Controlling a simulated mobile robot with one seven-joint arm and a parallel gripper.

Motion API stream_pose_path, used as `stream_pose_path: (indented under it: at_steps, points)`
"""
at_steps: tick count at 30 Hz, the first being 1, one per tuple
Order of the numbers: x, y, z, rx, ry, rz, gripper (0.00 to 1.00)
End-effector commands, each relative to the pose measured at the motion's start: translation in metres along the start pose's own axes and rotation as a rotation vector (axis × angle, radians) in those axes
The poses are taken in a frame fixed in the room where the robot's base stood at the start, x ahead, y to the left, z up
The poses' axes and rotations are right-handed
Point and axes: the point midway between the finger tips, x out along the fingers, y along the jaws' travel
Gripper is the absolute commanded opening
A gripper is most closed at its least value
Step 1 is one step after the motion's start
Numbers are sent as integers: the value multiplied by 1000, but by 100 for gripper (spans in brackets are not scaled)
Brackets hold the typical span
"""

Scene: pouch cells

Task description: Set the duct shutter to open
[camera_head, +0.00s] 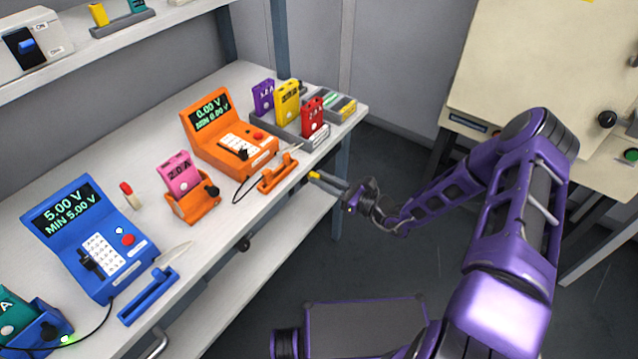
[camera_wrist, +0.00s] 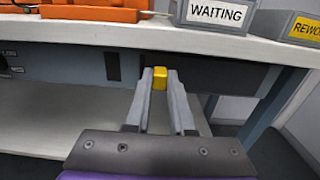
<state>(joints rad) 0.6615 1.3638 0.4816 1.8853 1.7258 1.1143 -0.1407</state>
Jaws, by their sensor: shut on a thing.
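My gripper (camera_head: 322,178) is at the front edge of the workbench, near its right end. In the wrist view my gripper (camera_wrist: 160,80) is shut on a small yellow tab (camera_wrist: 159,76). The tab also shows as a bit of yellow at my fingertips in the head view (camera_head: 314,175). Behind the tab is a dark, slot-like panel (camera_wrist: 215,75) under the bench top. The tab may be the handle of the duct shutter, but I cannot read any marking on it. My fingers hide part of the panel.
The workbench (camera_wrist: 75,32) overhangs just above my fingers. An orange tester (camera_head: 225,135), a blue tester (camera_head: 95,240) and cell trays stand on it. A grey bin marked WAITING (camera_wrist: 215,15) is at the bench edge. Right of the bench is open floor, then a cream cabinet (camera_head: 545,60).

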Motion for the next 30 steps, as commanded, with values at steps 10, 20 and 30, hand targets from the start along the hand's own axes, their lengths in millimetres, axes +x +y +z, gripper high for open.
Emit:
stream_pose_path:
  at_steps: [10, 20, 30]
  points:
    - [-1, -4, 0, -3, 1, -10, 52]
    - [-8, -4, 0, -2, 2, -8, 52]
    - [-80, -4, 1, -3, 3, -11, 52]
